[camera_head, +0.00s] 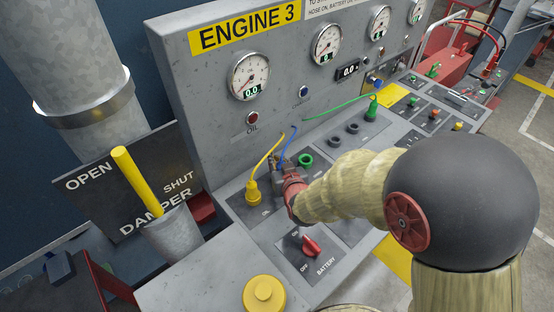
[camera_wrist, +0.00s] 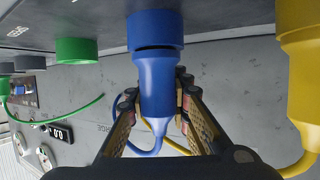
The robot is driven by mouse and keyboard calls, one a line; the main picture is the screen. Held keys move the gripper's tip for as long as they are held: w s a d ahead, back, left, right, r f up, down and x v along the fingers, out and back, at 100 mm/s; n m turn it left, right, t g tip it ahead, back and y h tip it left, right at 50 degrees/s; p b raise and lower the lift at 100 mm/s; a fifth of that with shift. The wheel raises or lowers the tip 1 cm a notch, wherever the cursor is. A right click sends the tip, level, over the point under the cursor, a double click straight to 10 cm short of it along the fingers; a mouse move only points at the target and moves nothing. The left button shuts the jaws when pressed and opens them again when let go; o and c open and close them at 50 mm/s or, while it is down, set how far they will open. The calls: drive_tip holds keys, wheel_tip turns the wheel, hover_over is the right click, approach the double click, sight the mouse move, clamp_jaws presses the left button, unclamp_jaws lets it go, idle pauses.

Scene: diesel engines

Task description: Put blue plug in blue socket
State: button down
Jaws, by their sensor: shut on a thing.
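In the wrist view the blue plug (camera_wrist: 155,88) is between the two fingers of my gripper (camera_wrist: 157,92), which is shut on it. The plug is in line with the blue socket (camera_wrist: 155,28), with its wide end right at the socket mouth. A thin dark line shows between them; I cannot tell how far the plug is in. A blue cable (camera_wrist: 143,152) trails from the plug's narrow end. In the head view my gripper (camera_head: 284,172) is low over the panel, right of the yellow plug, and hides the blue plug and socket. The blue cable (camera_head: 289,143) rises behind it.
A yellow plug (camera_head: 253,193) stands close left of my gripper. An empty-looking green socket (camera_head: 306,161) is close right, and a green plug (camera_head: 371,108) stands farther right. A red battery switch (camera_head: 311,246) is in front. The gauge panel (camera_head: 215,90) rises behind.

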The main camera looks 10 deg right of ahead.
drive_tip(key=c, duration=1.5)
unclamp_jaws()
drive_tip(key=shift+c, duration=0.2)
drive_tip(key=v, duration=1.2)
drive_tip(key=shift+r, duration=0.1)
drive_tip(key=s+d+r+m+g+h, duration=0.1)
drive_tip(key=s+d+r+g, duration=0.2)
drive_tip(key=s, duration=0.6)
drive_tip(key=s+d+r+g+h, duration=0.1)
drive_tip(key=s+d+r+g, duration=0.3)
drive_tip(key=s+d+r, duration=0.3)
drive_tip(key=s, duration=0.3)
drive_tip(key=shift+d+r+m+g, duration=0.15)
drive_tip(key=shift+r+m+g, duration=0.15)
drive_tip(key=shift+r+m, duration=0.1)
